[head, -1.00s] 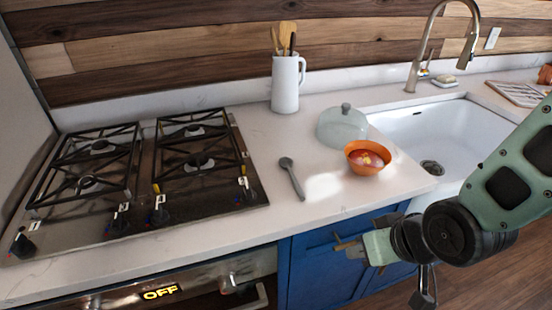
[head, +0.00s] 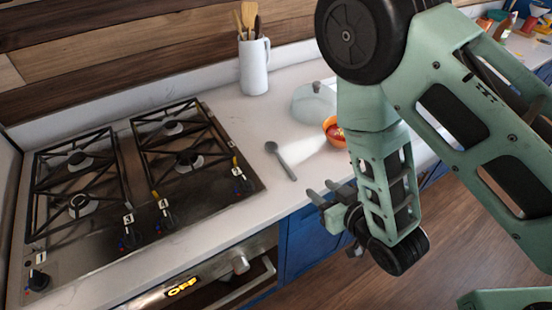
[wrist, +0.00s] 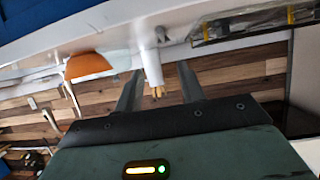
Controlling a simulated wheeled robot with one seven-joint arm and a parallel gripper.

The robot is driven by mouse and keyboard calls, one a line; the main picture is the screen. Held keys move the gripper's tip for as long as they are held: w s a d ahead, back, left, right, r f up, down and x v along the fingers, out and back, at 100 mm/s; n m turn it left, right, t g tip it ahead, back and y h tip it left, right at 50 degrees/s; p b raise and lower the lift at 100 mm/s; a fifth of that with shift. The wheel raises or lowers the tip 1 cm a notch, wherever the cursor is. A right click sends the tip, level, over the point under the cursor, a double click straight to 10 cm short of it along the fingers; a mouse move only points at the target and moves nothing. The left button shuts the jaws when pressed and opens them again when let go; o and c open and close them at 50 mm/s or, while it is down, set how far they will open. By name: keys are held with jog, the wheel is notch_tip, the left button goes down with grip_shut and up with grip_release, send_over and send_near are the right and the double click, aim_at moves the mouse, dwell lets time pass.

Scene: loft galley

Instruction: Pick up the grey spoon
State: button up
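The grey spoon (head: 282,163) lies flat on the white countertop in the head view, between the stove and the orange bowl. Its round end points back and its handle points toward the front edge. My gripper (head: 322,190) is open and empty near the counter's front edge, to the right of the spoon handle and apart from it. In the wrist view the two fingers (wrist: 160,88) stand wide apart with nothing held. That view looks upside down, and a small grey shape at the counter edge there may be the spoon; I cannot tell.
The orange bowl (head: 333,127) stands behind my gripper, partly hidden by my arm. A glassy dome lid (head: 313,104) is beside it. A white jug (head: 254,66) with utensils stands at the back. The gas stove (head: 130,175) fills the left. Counter around the spoon is clear.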

jog(key=shift+f+b+x, duration=0.3)
jog(key=shift+b+x, duration=1.6)
jog(key=shift+b, duration=1.45)
jog(key=p, duration=0.2)
send_near(285, 164)
jog(key=shift+x, duration=1.05)
jog(key=p+x, duration=0.2)
jog(key=x, duration=0.3)
jog(key=shift+w+a+f+p, duration=0.25)
jog(key=shift+w+p, duration=0.05)
grip_shut()
